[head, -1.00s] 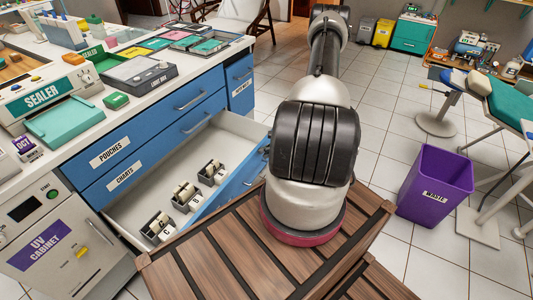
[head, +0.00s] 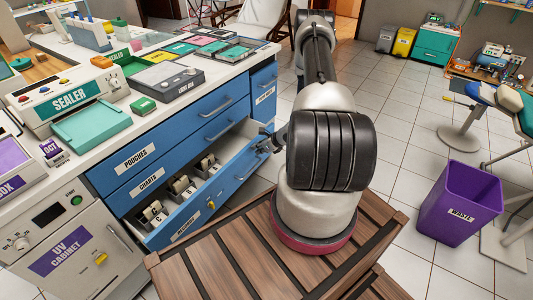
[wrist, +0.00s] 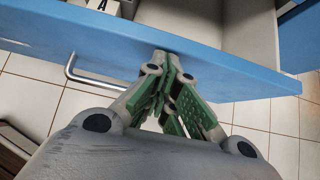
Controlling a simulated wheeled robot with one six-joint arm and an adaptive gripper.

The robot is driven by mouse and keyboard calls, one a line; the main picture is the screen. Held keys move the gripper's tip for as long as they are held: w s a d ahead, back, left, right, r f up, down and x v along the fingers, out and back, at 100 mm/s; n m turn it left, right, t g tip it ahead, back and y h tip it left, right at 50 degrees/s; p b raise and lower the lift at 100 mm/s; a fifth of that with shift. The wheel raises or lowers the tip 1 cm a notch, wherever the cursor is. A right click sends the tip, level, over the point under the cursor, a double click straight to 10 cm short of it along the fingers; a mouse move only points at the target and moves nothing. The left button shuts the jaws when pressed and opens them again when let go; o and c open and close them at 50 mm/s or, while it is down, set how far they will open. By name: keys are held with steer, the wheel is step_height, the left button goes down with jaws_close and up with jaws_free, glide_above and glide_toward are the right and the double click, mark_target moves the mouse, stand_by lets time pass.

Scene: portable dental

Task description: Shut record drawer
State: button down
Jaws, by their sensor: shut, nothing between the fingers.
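The record drawer is the lowest blue drawer (head: 226,186), still partly pulled out, with its front panel standing away from the cabinet. My gripper (head: 268,140) is at the far right end of the drawer front, partly hidden by my arm. In the wrist view my green-padded gripper (wrist: 168,72) is shut and empty, its tips at the blue drawer front (wrist: 215,72), seemingly touching it. The drawer's metal handle (wrist: 92,80) is left of the fingers, not held.
The drawers above, marked Pouches (head: 135,158) and Charts (head: 149,181), are shut. A UV cabinet (head: 75,255) stands at left. A purple waste bin (head: 461,205) stands on the right. Tiled floor (head: 400,130) is free between bin and cabinet.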

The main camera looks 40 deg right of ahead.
steer(key=w+a, duration=0.5)
steer(key=w, duration=0.9)
steer(key=shift+w+a, duration=0.15)
steer(key=shift+w, duration=0.15)
steer(key=shift+w+r, duration=0.15)
steer(key=shift+r, duration=0.05)
